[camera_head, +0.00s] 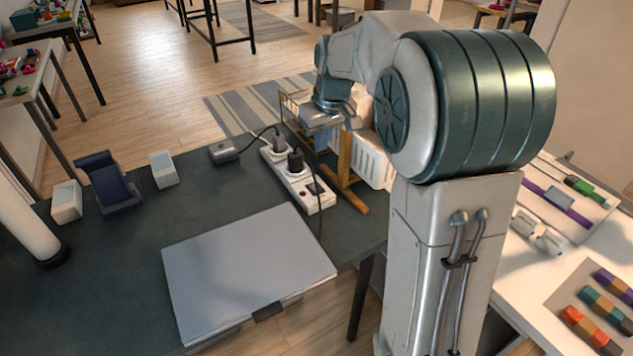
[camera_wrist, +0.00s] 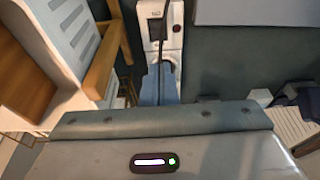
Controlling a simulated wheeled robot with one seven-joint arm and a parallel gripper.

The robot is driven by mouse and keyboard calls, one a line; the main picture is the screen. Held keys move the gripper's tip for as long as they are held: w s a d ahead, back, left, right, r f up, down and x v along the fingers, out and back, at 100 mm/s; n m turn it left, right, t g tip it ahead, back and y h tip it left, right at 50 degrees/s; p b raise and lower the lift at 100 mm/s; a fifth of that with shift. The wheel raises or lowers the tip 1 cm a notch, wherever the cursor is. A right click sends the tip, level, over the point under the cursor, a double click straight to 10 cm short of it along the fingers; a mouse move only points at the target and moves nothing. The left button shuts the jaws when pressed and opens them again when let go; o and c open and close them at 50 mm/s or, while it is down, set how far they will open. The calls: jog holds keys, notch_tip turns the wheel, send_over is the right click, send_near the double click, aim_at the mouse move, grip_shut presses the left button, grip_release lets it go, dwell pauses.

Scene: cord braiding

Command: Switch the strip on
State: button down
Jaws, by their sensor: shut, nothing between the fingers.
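The white power strip (camera_head: 300,187) lies on the dark table beside the wooden stand, with black plugs in it and a dark switch (camera_head: 315,188) at its near end. In the wrist view, the strip (camera_wrist: 150,48) runs up from my fingers, with a dark square part, a red dot and a black cord on it. My gripper (camera_wrist: 160,82) is shut and empty, its blue fingers over or close to the strip; I cannot tell whether they touch it. In the head view, my gripper (camera_head: 322,138) is above the strip's far right side, fingertips partly hidden. Whether the switch is on is unclear.
A wooden stand (camera_head: 345,180) and white basket (camera_head: 372,162) stand close right of the strip. A closed grey laptop (camera_head: 245,265) lies in front. A black adapter (camera_head: 223,152), two small speakers and a dark blue phone stand (camera_head: 108,182) are to the left.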

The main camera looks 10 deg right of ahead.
jog(key=shift+d, duration=0.2)
send_near(317, 189)
jog(key=x, duration=0.5)
jog(key=shift+w+f+b, duration=0.25)
jog(key=shift+f+b, duration=0.1)
jog(key=shift+f, duration=0.45)
